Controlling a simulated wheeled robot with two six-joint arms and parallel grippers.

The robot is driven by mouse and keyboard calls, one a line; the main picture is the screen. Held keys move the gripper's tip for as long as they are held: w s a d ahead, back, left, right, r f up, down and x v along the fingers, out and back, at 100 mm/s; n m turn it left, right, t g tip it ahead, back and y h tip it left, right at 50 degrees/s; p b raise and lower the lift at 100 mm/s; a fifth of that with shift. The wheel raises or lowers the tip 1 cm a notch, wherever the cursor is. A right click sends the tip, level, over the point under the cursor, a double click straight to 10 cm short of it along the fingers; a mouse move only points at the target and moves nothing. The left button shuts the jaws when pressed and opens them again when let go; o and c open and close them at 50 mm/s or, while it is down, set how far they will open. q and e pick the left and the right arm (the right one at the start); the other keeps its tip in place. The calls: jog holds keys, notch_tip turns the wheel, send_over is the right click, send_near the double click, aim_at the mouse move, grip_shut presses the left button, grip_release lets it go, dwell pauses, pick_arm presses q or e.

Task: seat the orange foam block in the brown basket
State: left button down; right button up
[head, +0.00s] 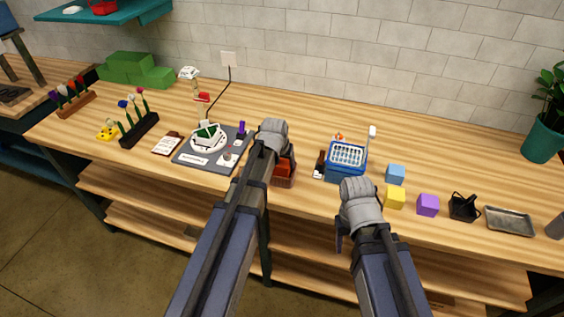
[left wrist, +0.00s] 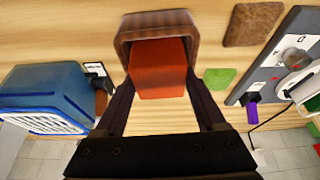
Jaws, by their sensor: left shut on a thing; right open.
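The orange foam block (left wrist: 160,68) is between the two fingers of my left gripper (left wrist: 160,84), which is shut on it. In the left wrist view its far end lies within the mouth of the brown basket (left wrist: 127,38); whether it touches the bottom is hidden. In the head view the block (head: 287,165) shows partly behind my left wrist, above the front of the basket (head: 285,182) near the table's front edge. My right gripper (head: 356,210) is open and empty, in front of the blue basket; its fingers are mostly hidden.
A blue basket (head: 345,174) stands right of the brown basket. Blue (head: 396,173), yellow (head: 395,197) and purple (head: 428,205) blocks, a black holder (head: 463,207) and a metal tray (head: 509,220) lie further right. A grey board (head: 186,159) is on the left.

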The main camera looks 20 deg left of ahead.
pick_arm(q)
grip_release()
jog(key=shift+r, duration=0.15)
dwell(0.6)
jog(key=shift+r+p, duration=3.4)
jog(key=shift+p, duration=0.15)
jog(key=shift+s+d+f, duration=0.15)
jog(key=shift+s+d, duration=0.05)
jog(key=s+d+f+m+g+b, duration=0.1)
jog(key=s+d, duration=0.3)
jog(key=s, duration=0.4)
jog(key=s+d+f+m+g+y+b, duration=0.1)
jog(key=s+d+f+g, duration=0.1)
jog(key=s+d, duration=0.2)
jog(key=s+d+f+m+g+b, duration=0.1)
jog(key=s+d, duration=0.4)
jog(key=s, duration=0.6)
jog(key=shift+s+f+m+g+b, duration=0.4)
jog(key=shift+f+m+b, duration=0.15)
jog(key=shift+f, duration=0.1)
